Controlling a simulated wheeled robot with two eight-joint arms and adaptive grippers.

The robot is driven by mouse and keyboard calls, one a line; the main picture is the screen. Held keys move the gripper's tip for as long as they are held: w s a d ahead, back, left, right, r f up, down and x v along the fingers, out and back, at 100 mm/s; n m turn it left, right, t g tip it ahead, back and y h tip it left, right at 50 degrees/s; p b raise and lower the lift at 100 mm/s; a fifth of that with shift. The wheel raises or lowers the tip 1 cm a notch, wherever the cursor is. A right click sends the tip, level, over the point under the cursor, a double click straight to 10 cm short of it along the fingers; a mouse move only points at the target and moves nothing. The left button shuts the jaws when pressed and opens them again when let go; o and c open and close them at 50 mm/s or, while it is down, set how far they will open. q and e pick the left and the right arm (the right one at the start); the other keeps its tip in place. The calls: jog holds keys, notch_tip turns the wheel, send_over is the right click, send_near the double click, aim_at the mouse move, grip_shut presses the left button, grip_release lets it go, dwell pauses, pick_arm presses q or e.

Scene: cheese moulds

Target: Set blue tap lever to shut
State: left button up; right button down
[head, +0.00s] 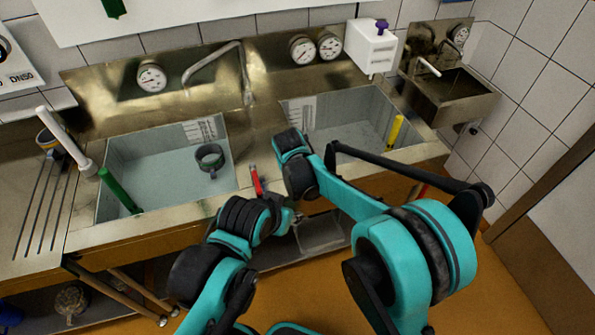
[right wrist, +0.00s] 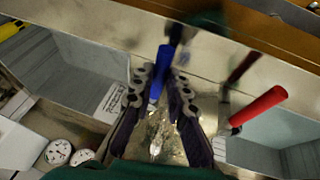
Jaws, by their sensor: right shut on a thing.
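The blue tap lever (right wrist: 164,58) shows in the right wrist view, its handle between the fingers of my right gripper (right wrist: 157,76). The gripper is shut on it, and the handle's upper end shows past the fingertips. In the head view my right wrist hides the blue lever and the fingers. A red lever (head: 256,180) stands beside the left basin; it also shows in the right wrist view (right wrist: 258,106), apart from my gripper. My left gripper (head: 292,217) is low in front of the counter edge, and its fingers cannot be made out.
A bent spout (head: 215,60) and several gauges (head: 152,77) are along the back.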

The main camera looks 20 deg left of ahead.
jog(key=c, duration=1.5)
grip_release()
jog(key=v, duration=1.2)
jog(key=shift+s, duration=0.1)
